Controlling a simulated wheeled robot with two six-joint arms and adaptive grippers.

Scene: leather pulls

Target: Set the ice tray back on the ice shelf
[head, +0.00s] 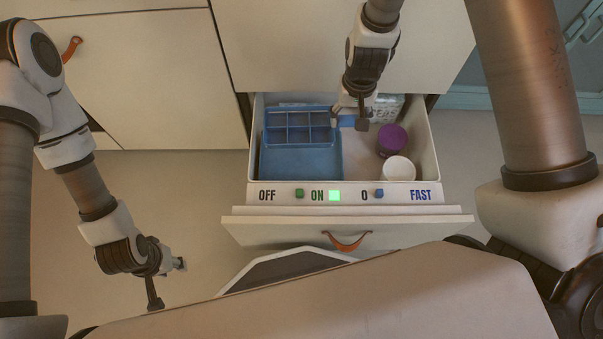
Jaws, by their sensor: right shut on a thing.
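The ice tray (300,126) is blue with several square compartments, in the back left of an open drawer in the head view. Below it in the picture is a plain blue surface (301,162), perhaps the ice shelf; I cannot tell whether the tray touches it. My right gripper (350,122) comes down from above, just right of the tray, shut on the tray's blue tab (346,121). My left gripper (166,279) is empty, low at the left outside the drawer, with its fingers apart.
The drawer (428,160) also holds a purple-lidded jar (391,139) and a white round tub (398,170) at right. A leather pull (347,242) is on the drawer front.

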